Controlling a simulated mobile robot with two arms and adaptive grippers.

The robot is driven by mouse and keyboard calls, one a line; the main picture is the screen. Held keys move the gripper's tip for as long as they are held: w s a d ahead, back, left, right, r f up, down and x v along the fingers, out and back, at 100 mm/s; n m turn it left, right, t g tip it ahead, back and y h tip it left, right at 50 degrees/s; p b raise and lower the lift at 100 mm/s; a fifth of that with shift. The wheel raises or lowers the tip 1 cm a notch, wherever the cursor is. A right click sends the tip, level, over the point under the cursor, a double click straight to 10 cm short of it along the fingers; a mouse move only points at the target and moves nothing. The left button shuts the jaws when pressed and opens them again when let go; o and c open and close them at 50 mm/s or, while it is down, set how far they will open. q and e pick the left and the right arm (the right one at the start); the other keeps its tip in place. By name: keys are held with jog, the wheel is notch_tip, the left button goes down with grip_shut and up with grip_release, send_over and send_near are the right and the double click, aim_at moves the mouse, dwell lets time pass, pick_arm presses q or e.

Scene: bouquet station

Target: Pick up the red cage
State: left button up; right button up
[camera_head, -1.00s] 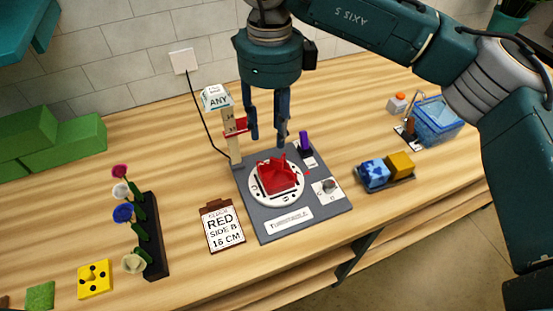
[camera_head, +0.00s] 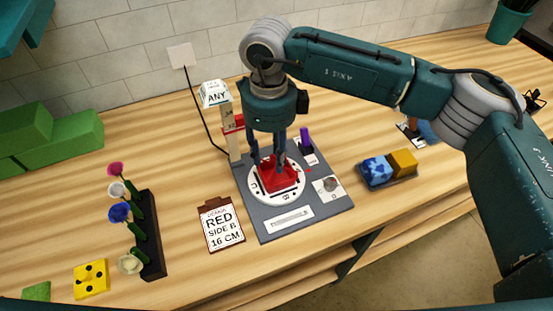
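The red cage (camera_head: 284,181) sits on the round white turntable (camera_head: 261,193) of the grey station base (camera_head: 252,220). My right gripper (camera_head: 267,168) points down at it from above. Its two fingers are apart, and the tips reach the top of the cage. I cannot tell whether the fingers touch it. The fingers hide part of the cage's back. My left gripper is not in view.
A post with an "ANY" sign (camera_head: 214,94) stands close behind the station. A purple piece (camera_head: 305,138) and a knob (camera_head: 329,184) sit on the base. A brown order card (camera_head: 221,225), a flower rack (camera_head: 152,240) and a tray with blue and yellow blocks (camera_head: 388,169) stand around it.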

jog(key=shift+f, duration=1.25)
grip_shut()
